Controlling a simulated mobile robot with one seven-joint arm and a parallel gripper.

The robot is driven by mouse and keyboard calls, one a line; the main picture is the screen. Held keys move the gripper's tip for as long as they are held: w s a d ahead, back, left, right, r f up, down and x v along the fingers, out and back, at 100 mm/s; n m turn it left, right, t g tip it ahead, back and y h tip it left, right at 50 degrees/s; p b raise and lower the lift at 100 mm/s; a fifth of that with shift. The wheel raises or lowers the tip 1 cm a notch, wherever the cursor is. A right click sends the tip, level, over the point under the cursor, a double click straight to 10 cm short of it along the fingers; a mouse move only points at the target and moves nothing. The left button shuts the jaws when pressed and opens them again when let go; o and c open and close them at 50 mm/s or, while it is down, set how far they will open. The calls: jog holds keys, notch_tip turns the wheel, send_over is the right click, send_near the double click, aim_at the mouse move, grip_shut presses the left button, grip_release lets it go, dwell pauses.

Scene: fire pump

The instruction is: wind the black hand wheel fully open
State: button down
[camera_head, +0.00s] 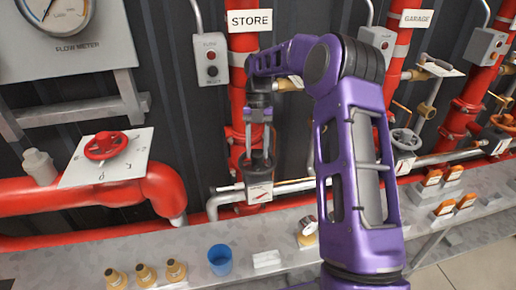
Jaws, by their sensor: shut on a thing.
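The black hand wheel (258,166) sits low on the red pipe under the STORE sign, in the middle of the view. My purple arm reaches over from the right, and my gripper (257,143) points down onto the wheel from above. The fingers are shut on the wheel's upper part. The fingertips and the exact contact are small and partly hidden. A white plate (259,193) with a red mark is just below the wheel; its lettering is too small to read.
A red hand wheel (105,146) is at the left and a grey hand wheel (405,138) at the right. The grey ledge in front holds several brass fittings (146,273), a blue cup (220,260) and a white block (266,259). A grey switch box (211,60) is at the upper left of my gripper.

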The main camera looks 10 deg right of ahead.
jog(key=shift+s+r+n, duration=0.1)
jog(key=shift+n, duration=0.3)
jog(key=c, duration=1.5)
grip_release()
jog(key=n+h, duration=0.1)
jog(key=n, duration=0.1)
jog(key=shift+s+r+n, duration=0.1)
jog(key=shift+n, duration=0.3)
jog(key=shift+a+n+h, duration=0.3)
jog(key=shift+n+h, duration=0.1)
jog(key=shift+n, duration=0.2)
grip_shut()
jog(key=shift+w+n, duration=0.25)
jog(key=shift+n, duration=0.25)
jog(key=shift+f+n+h, duration=0.3)
jog(key=shift+n+h, duration=0.2)
jog(key=shift+n, duration=0.4)
jog(key=shift+r+n, duration=0.1)
jog(key=shift+n, duration=0.2)
